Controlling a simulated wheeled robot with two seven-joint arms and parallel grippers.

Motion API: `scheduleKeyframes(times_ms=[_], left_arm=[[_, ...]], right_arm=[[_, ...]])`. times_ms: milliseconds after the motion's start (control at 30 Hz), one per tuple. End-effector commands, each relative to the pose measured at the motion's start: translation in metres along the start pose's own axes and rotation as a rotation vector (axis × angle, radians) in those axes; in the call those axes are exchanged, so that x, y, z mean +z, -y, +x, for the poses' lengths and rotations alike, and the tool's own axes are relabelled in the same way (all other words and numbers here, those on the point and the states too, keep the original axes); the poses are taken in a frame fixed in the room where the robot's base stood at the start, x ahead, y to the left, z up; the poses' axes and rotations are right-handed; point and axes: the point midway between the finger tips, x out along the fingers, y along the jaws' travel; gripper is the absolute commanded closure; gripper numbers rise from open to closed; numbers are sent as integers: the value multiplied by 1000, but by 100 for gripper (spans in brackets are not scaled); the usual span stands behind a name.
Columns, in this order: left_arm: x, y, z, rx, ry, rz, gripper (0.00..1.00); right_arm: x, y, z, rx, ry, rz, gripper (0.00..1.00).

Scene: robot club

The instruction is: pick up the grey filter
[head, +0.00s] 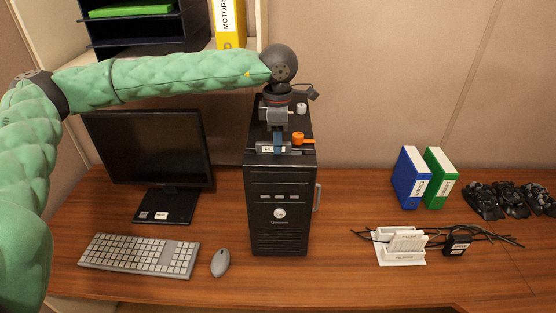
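A small light grey cylinder (301,108), which looks like the grey filter, stands on top of the black computer tower (280,215). My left gripper (278,143) points down over the top of the tower, to the left of and nearer than the grey cylinder. The two appear apart. Its fingers are small and seen from above, so I cannot tell whether they are open or shut. An orange piece (304,138) lies on the tower just right of the gripper. My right gripper is out of view.
A monitor (150,150), keyboard (140,255) and mouse (220,262) are left of the tower. Blue (410,178) and green (440,178) binders, a white holder (402,246) with cables and black items (510,200) are to the right. The desk right of the tower is partly clear.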

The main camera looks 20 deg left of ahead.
Motion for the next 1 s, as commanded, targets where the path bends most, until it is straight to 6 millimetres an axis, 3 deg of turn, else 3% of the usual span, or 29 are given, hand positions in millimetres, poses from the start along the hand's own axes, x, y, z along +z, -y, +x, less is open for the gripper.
scheduleKeyframes(times_ms=[333, 533, 1000], left_arm=[[0, 0, 4, 1, 1, 0, 60], [0, 0, 3, 1, 1, 0, 99], [0, 0, 0, 1, 1, 0, 100]], right_arm=[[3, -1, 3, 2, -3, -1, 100], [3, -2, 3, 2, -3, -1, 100], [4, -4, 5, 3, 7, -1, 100]])
